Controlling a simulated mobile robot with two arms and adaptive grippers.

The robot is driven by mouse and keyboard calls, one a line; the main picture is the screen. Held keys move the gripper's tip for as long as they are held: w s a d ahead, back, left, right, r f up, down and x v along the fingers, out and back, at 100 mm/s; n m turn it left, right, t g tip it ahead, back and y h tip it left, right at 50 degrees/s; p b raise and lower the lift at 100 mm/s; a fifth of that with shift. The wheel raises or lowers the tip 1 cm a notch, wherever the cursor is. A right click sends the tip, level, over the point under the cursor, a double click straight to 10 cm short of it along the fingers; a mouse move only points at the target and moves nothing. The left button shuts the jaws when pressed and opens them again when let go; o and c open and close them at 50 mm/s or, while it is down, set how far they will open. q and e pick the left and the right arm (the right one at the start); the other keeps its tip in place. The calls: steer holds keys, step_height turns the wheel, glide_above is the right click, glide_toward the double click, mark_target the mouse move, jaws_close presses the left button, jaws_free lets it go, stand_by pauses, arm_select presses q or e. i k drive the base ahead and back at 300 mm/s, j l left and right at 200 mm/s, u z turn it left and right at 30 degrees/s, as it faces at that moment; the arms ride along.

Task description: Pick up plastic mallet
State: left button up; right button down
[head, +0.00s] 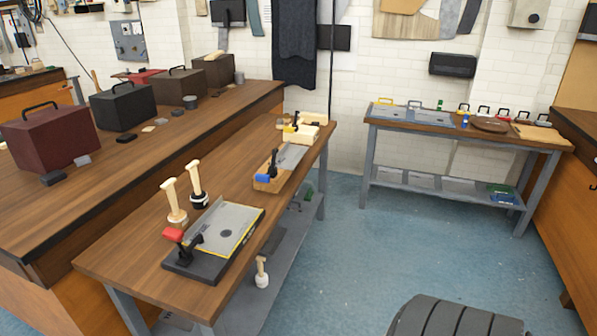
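Two mallets stand head down with pale handles up on the near wooden workbench (130,257). One mallet (172,197) has a beige head. The other mallet (197,184), just behind it, has a dark head with a white part. A third mallet (262,273) with a whitish head stands on the grey lower shelf (283,262) of that bench. I cannot tell from this view which head is plastic. Neither of my grippers is in view.
A flat grey tool with a red knob (215,240) lies in front of the bench-top mallets. Behind it is a wooden tool with a blue end (277,168). A long bench with toolboxes (52,138) is at left.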

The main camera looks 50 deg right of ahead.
mark_target(261, 278)
steer(key=z, duration=1.4)
